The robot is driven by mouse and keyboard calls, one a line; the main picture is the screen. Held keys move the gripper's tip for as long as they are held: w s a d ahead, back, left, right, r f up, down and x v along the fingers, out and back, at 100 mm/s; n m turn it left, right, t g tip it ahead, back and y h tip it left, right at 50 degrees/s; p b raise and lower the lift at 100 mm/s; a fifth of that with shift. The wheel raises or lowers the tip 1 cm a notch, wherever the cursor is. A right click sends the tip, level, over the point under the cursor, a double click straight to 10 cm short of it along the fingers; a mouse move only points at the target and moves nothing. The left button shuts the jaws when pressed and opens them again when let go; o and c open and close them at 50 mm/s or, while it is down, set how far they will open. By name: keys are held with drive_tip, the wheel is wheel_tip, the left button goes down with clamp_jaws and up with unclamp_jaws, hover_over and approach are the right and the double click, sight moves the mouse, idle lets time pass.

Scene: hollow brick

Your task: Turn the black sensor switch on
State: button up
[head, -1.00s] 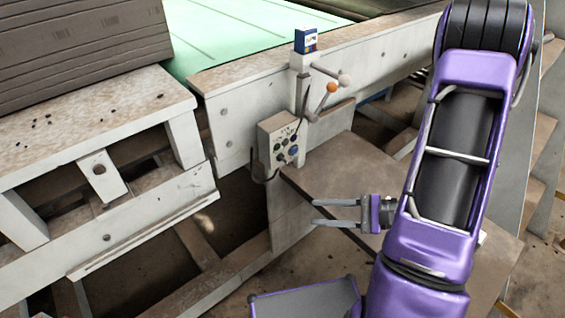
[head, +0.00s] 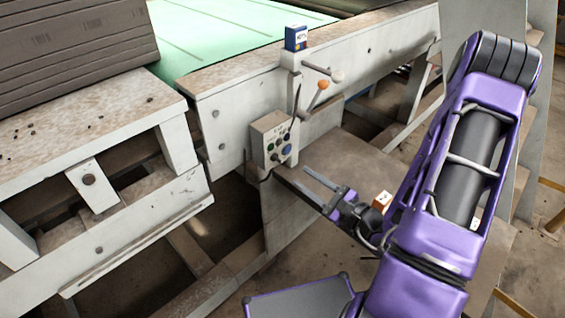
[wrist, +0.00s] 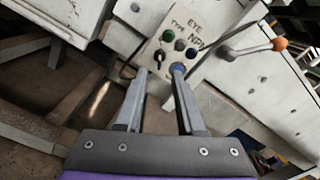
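The control box (head: 272,141) is a pale panel with several knobs, mounted on the side of the machine frame. My gripper (head: 291,174) is open and empty, just below and in front of the box. In the wrist view the gripper's fingertips (wrist: 159,72) point at the panel's lower part, with the black switch above the gap and the right fingertip by the blue button. The switch's exact position cannot be told.
A blue and white carton (head: 296,38) stands above. A small orange and white box (head: 381,201) sits beside my wrist.

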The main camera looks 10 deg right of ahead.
sight(282, 162)
drive_tip(key=x, duration=0.8)
drive_tip(key=shift+w+a, duration=0.15)
drive_tip(key=shift+w, duration=0.15)
clamp_jaws()
